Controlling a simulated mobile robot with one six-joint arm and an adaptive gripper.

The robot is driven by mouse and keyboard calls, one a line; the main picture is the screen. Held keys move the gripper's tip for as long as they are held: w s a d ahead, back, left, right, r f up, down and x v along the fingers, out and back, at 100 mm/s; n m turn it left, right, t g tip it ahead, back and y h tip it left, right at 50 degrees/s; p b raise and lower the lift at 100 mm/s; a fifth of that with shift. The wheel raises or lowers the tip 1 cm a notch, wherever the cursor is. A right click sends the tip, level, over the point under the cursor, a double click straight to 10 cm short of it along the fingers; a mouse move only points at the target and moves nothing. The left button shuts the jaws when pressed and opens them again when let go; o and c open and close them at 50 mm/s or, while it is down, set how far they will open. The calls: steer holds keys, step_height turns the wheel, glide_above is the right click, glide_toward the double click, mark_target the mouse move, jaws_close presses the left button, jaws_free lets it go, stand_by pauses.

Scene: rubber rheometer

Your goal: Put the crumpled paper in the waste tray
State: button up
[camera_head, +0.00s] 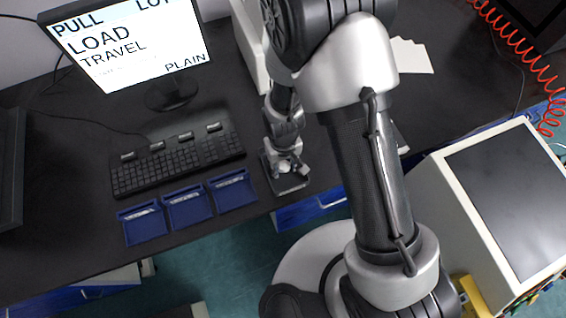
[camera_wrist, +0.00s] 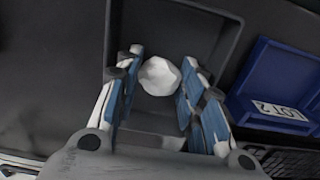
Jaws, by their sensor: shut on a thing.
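The crumpled paper (camera_wrist: 159,76) is a small white ball between the blue-padded fingers of my gripper (camera_wrist: 161,62) in the wrist view. My gripper is shut on it. A dark grey tray (camera_wrist: 233,42), seemingly the waste tray, lies behind and below the paper in that view. In the head view my gripper (camera_head: 283,165) points down over this tray (camera_head: 293,188) near the front edge of the table, with the white paper (camera_head: 285,169) just showing. I cannot tell whether the paper touches the tray floor.
Several blue trays (camera_head: 187,225) stand left of the dark tray; one with a lot label (camera_wrist: 275,85) is close by in the wrist view. A keyboard (camera_head: 180,164) and monitor (camera_head: 130,45) are behind them. A large pale instrument (camera_head: 440,195) stands at the right.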

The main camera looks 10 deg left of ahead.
steer(key=shift+f, duration=0.15)
steer(key=o, duration=0.5)
